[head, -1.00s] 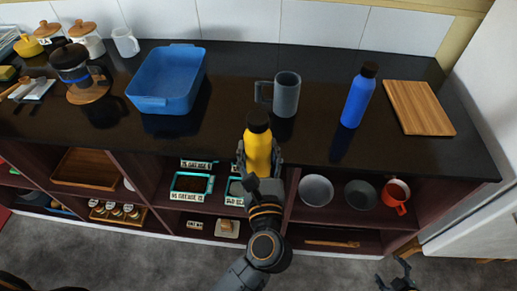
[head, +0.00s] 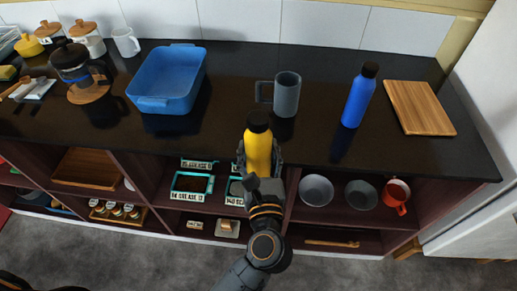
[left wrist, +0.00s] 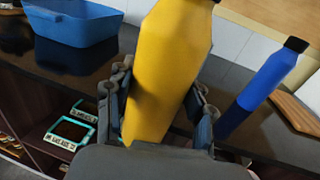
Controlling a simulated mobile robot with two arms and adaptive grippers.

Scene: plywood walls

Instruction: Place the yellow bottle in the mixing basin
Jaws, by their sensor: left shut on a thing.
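The yellow bottle (head: 258,152) with a black cap is upright in my left gripper (head: 259,171), at the counter's front edge. In the left wrist view the yellow bottle (left wrist: 168,70) stands between the two fingers of my left gripper (left wrist: 165,110), its cap cut off by the frame. The blue basin (head: 149,101) is on the counter, to the left of and behind the bottle. The basin also shows in the left wrist view (left wrist: 72,28) at the upper left. The basin looks empty. My right gripper is not in view.
A grey mug (head: 287,95) stands behind the bottle. A blue bottle (head: 358,98) and a wooden board (head: 418,107) are to the right. A French press (head: 78,72) is left of the basin. Open shelves with bowls (head: 316,188) lie below the counter.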

